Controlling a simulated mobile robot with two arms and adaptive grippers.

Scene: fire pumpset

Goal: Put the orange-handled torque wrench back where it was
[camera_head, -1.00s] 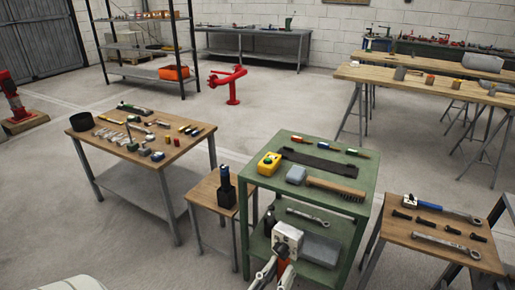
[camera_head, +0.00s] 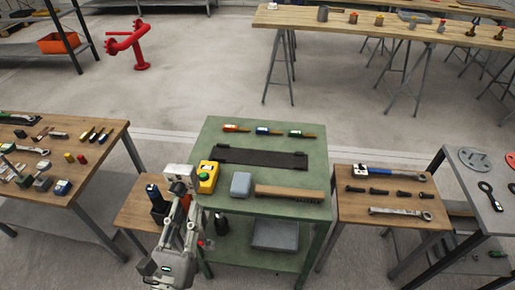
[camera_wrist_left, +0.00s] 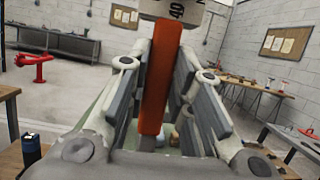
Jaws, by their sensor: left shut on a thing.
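My left gripper (camera_head: 180,216) is shut on the orange-handled torque wrench (camera_wrist_left: 160,75). In the left wrist view its orange handle stands upright between the fingers, with a pale grey dial head above. In the head view the pale head (camera_head: 180,174) shows at the left edge of the green cart (camera_head: 218,137), beside the yellow device; the handle is mostly hidden by the fingers. The cart top holds a dark flat strip (camera_head: 262,157) with several small coloured-handled tools behind it. My right gripper is not in view.
On the cart top are a yellow device (camera_head: 207,178), a grey box (camera_head: 241,184) and a brush (camera_head: 289,193). A small wooden table (camera_head: 133,208) with a dark bottle (camera_head: 155,196) stands at left. A bench with wrenches (camera_head: 392,173) and bolts stands at right.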

